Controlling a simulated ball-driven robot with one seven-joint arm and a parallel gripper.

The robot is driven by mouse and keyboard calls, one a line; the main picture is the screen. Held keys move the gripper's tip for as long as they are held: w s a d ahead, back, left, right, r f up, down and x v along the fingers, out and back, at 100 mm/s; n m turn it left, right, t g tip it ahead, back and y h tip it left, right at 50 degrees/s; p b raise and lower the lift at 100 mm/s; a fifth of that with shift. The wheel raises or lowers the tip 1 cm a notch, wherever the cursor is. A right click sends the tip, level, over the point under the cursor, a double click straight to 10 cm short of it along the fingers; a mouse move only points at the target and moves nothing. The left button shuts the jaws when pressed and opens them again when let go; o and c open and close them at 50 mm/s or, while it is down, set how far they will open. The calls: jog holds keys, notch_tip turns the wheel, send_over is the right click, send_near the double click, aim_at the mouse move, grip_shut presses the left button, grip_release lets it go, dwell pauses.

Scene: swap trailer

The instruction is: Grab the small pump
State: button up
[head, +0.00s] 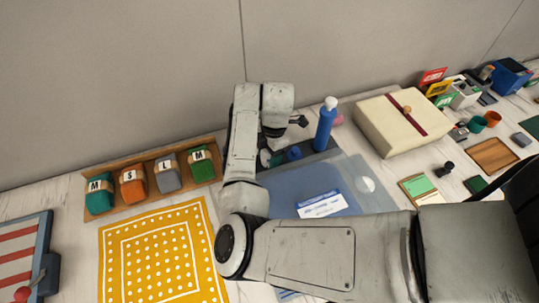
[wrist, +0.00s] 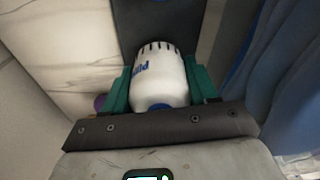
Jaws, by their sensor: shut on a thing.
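My gripper shows in the wrist view (wrist: 161,92), with its green fingers on either side of a small white rounded pump (wrist: 160,75). The pump has blue lettering and a row of dark slots at its far end. The fingers are shut on its sides. In the head view my gripper (head: 274,157) is low over a dark tray (head: 322,152), and my own arm hides most of it. The held pump is not clearly visible there. A small blue item (head: 293,153) shows beside the gripper.
A tall blue bottle with a white top (head: 325,128) stands close right of my gripper. Left is a wooden tray (head: 150,156) of labelled rolled cloths. A cream box (head: 400,118) is further right. A blue folder (head: 315,190) and yellow dotted mat (head: 160,250) lie in front.

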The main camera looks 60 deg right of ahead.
jog(key=c, duration=0.3)
jog(key=shift+r, duration=0.1)
